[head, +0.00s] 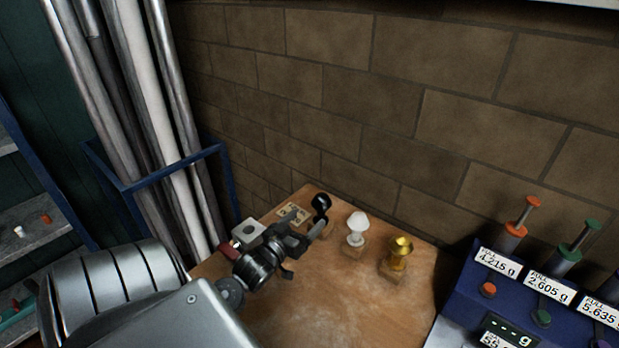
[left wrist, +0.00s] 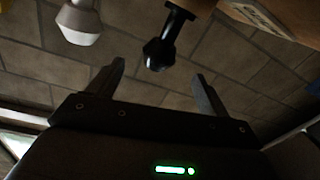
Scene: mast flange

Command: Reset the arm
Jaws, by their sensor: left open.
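My left gripper (head: 303,226) is over the left part of the wooden table in the head view, close to a black knob (head: 321,202). In the left wrist view its two fingers (left wrist: 155,85) stand apart, with the black knob (left wrist: 160,52) beyond and between the fingertips. I see no object held. In the head view, a white knob (head: 357,226) on a small wooden block stands to the right of the gripper. It also shows in the left wrist view (left wrist: 78,22). My right gripper is in neither view.
A brass knob (head: 400,250) on a block stands further right on the wooden table (head: 330,300). A blue device with labels (head: 462,285) is at the right edge. A brick wall (head: 330,90) closes the back. Metal pipes (head: 140,110) stand in a blue frame at left. The table's front middle is clear.

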